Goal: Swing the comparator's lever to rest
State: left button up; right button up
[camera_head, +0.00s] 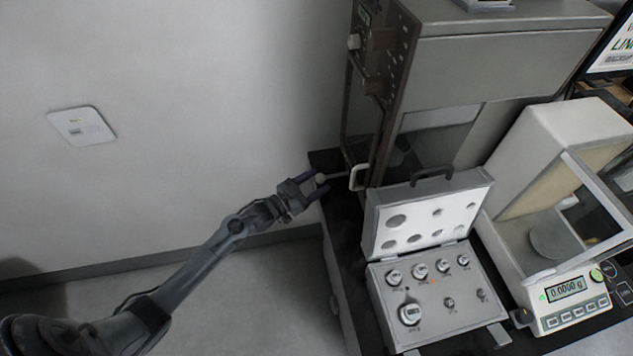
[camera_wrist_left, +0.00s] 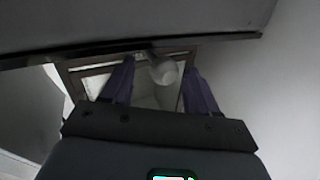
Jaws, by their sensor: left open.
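The comparator (camera_head: 500,60) is the tall grey cabinet at the back of the dark table. My right gripper is not in view.
An open case of weights (camera_head: 385,310) stands in front of the comparator, its lid (camera_head: 375,215) raised. A white balance (camera_head: 560,130) reading 0.0000 g is to the right. A wall plate (camera_head: 82,126) is at the left. Floor left of the table is clear.

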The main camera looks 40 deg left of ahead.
pick_arm(q)
jog(key=p+v, duration=0.1)
jog(key=v, duration=0.9)
jog(key=shift+p, duration=0.3)
jog(key=shift+s, duration=0.15)
